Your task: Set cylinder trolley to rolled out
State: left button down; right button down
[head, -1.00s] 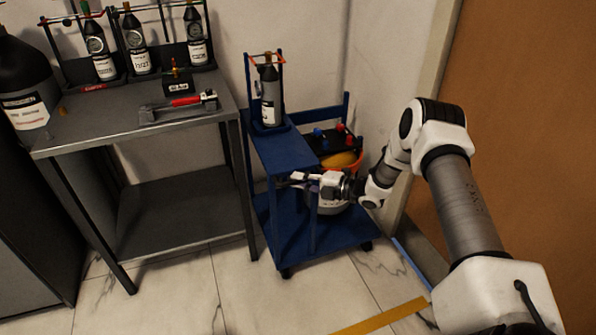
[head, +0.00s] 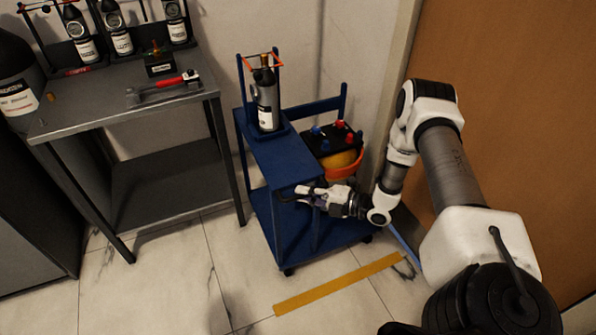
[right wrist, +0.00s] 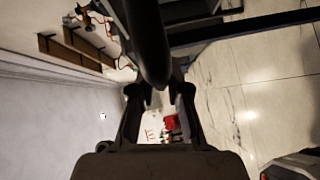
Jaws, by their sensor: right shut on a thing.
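The blue cylinder trolley (head: 277,160) stands on the floor right of the grey bench. A dark grey gas cylinder (head: 267,100) stands upright at its top end, behind an orange-red bar. My right gripper (head: 296,196) is at the near end of the trolley, shut on its handle bar; the fingers partly hide the grip. In the right wrist view the gripper (right wrist: 160,98) has a dark bar (right wrist: 146,35) running between its fingers. My left gripper is not in view.
The grey bench (head: 120,112) holds several gauged cylinders and a red-handled tool (head: 178,81). A black box with red and blue knobs (head: 331,138) sits above an orange bucket (head: 345,168). A yellow floor strip (head: 338,284) lies before the trolley. A brown door (head: 510,120) is at right.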

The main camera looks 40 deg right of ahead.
jog(key=s+a+p, duration=0.2)
jog(key=s, duration=0.6)
jog(key=shift+p, duration=0.3)
jog(key=c, duration=1.1)
grip_release()
jog(key=shift+c, duration=0.2)
jog(key=v, duration=1.2)
jog(key=shift+d, duration=0.1)
